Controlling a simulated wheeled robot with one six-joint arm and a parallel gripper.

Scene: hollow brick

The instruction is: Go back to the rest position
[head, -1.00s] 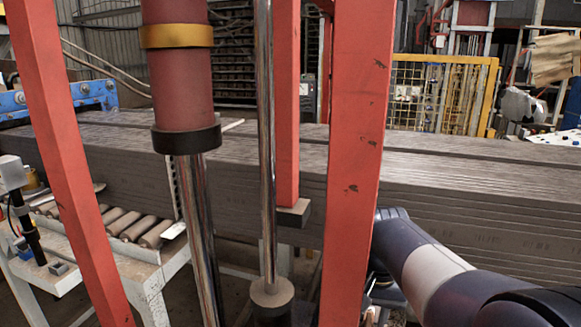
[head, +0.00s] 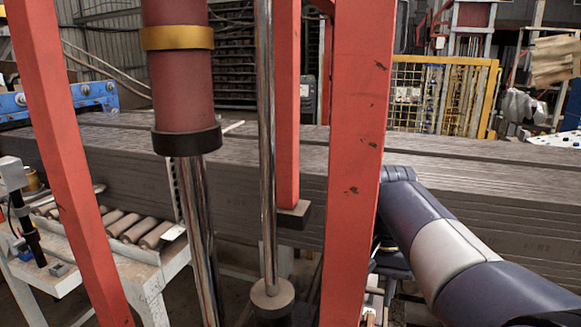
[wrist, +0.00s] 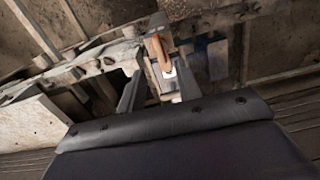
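My gripper (wrist: 157,92) shows in the wrist view with its two dark fingers apart. Between and beyond them I see an orange-brown bar (wrist: 159,52) with a pale tip; it seems to lie behind the fingers, and I see nothing clearly held. In the head view my arm reaches in from the lower right, and its far end is close to the thick red post. I cannot make out the gripper's fingers there.
Red posts (head: 352,160) and a hydraulic cylinder (head: 182,75) stand in front. Long stacked grey boards (head: 480,205) run across behind them. A roller table (head: 135,265) is at lower left. A yellow-framed fence (head: 440,95) stands at the back right.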

